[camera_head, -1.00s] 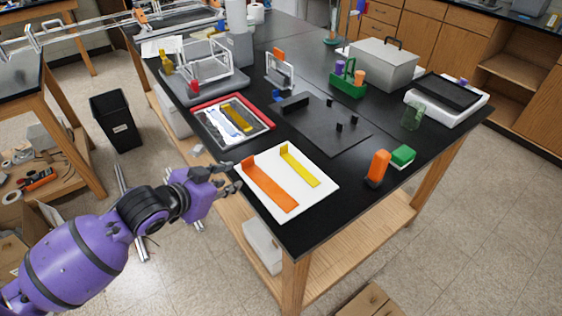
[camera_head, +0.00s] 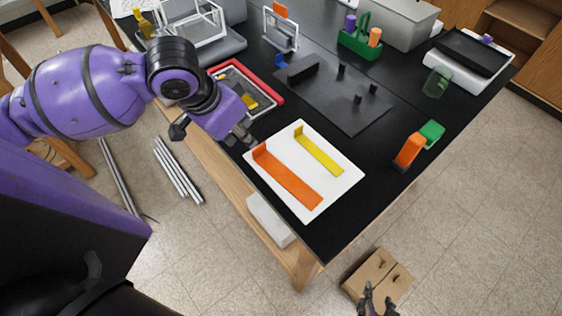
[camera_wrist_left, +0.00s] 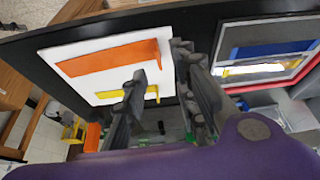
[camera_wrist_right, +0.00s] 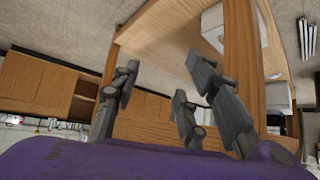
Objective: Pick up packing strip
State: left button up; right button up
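An orange strip (camera_head: 287,178) and a yellow strip (camera_head: 320,153), each with one upturned end, lie side by side on a white board (camera_head: 320,193) at the table corner. I cannot tell which is the packing strip. In the left wrist view the orange strip (camera_wrist_left: 110,57) and yellow strip (camera_wrist_left: 128,91) lie beyond the fingers. My left gripper (camera_head: 247,140) is open and empty near the board's upper left edge, close to the strips' upturned ends; its fingers (camera_wrist_left: 160,85) are apart. My right gripper (camera_head: 378,302) is low, off the table; its fingers (camera_wrist_right: 165,95) are apart and empty.
A red-rimmed tray (camera_head: 272,100) lies behind my left gripper. A dark plate with pegs (camera_head: 335,98) is behind the board. An orange block (camera_head: 409,151) and a green block (camera_head: 432,133) stand to the right. A cardboard box (camera_head: 365,275) is on the floor.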

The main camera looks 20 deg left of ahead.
aim_at(258, 147)
pick_arm(q)
jog(key=x, duration=0.7)
jog(key=shift+w+d+b, duration=0.15)
jog(key=shift+d+b, duration=0.15)
grip_shut()
